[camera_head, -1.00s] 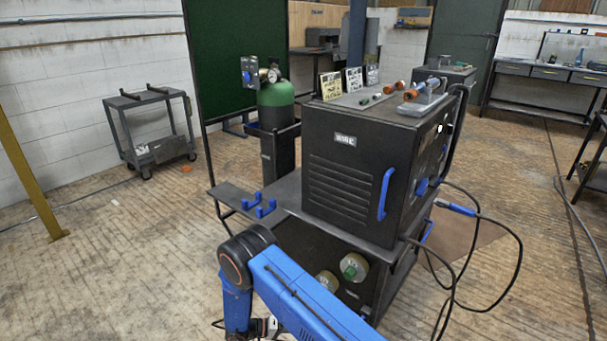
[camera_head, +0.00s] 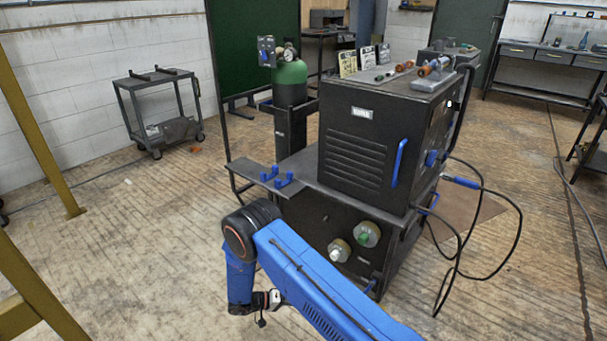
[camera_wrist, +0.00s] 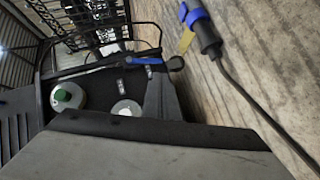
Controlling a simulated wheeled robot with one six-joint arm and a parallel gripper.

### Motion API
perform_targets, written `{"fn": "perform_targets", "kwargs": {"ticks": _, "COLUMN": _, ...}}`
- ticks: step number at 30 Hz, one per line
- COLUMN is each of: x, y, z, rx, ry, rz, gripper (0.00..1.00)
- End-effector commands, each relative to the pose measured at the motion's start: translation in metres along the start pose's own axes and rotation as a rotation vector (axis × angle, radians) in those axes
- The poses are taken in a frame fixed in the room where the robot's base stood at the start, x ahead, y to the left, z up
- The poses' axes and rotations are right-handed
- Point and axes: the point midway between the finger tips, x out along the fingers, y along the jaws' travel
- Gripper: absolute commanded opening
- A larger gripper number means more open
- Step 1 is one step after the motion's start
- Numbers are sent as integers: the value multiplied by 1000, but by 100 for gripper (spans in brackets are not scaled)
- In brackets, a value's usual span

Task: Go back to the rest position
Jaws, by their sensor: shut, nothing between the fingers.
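My blue arm reaches in from the bottom of the head view and bends down at its dark elbow joint. My gripper (camera_head: 274,300) is at the arm's low end, small and partly hidden by the arm. It is shut and empty, over the open floor in front of the black machine cart (camera_head: 330,215). No held object shows. The wrist view looks sideways at the cart's lower front, with a green-centred round fitting (camera_wrist: 66,96) and a pale one (camera_wrist: 126,108). A large grey surface fills the bottom of that view; I cannot tell what it is.
The black welding machine (camera_head: 355,150) sits on the cart. A blue-handled cable end (camera_head: 461,182) hangs at its right; it also shows in the wrist view (camera_wrist: 196,18). A green cylinder (camera_head: 289,82) stands behind. Yellow posts (camera_head: 38,140) stand at left. Floor at left is mostly clear.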

Motion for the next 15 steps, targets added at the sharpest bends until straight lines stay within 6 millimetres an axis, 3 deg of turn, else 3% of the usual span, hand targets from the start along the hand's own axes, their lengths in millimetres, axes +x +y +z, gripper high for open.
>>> {"fn": "perform_targets", "kwargs": {"ticks": 11, "x": -4, "y": 24, "z": -67, "rx": 120, "ry": 64, "rz": -167, "gripper": 0}}
{"fn": "perform_targets", "kwargs": {"ticks": 15, "x": -9, "y": 44, "z": -111, "rx": 197, "ry": 105, "rz": -279, "gripper": 0}}
